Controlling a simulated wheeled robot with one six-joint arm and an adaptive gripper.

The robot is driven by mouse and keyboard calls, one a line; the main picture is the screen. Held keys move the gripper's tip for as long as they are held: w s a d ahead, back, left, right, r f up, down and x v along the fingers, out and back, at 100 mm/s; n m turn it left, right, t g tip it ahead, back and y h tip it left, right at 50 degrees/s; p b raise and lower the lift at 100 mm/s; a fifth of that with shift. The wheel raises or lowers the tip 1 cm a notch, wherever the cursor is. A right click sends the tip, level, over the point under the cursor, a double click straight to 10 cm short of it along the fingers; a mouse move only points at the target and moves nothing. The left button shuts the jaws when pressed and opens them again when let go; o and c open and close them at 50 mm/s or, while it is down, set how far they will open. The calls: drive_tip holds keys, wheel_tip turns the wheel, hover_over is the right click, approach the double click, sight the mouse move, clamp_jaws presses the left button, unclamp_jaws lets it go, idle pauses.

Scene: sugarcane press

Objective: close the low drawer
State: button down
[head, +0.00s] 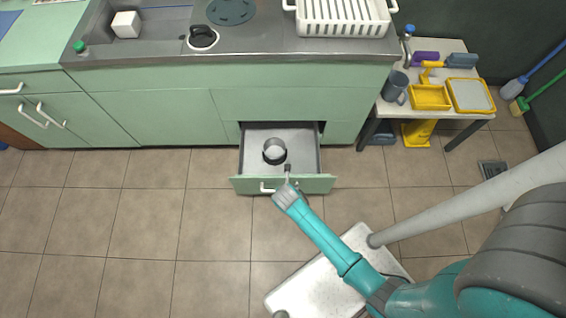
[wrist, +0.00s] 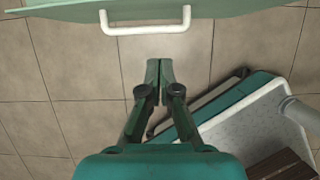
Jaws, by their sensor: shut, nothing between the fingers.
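The low drawer (head: 327,185) is pulled out from the green cabinet, with its grey inside showing in the head view. My gripper (wrist: 160,64) is shut and empty. Its fingertips show just below the handle in the wrist view, with a gap of floor between them in the picture.
The counter (head: 160,52) above carries a hob, a white rack (head: 343,18) and a white cube. A small table (head: 455,70) with yellow trays stands to the right. A yellow wet-floor sign is beneath it. The tiled floor (head: 120,220) left of the drawer is clear.

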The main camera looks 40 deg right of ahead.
drive_tip(key=x, duration=0.3)
drive_tip(key=w+d+x, duration=0.1)
drive_tip(key=x, duration=0.3)
drive_tip(key=r+x, duration=0.1)
drive_tip(key=x, duration=0.2)
drive_tip(key=shift+w+d+f, duration=0.15)
drive_tip(key=shift+w+d, duration=0.1)
drive_tip(key=shift+w, duration=0.15)
drive_tip(key=shift+w+d, duration=0.35)
drive_tip(key=shift+w, duration=0.15)
drive_tip(key=shift+w, duration=0.1)
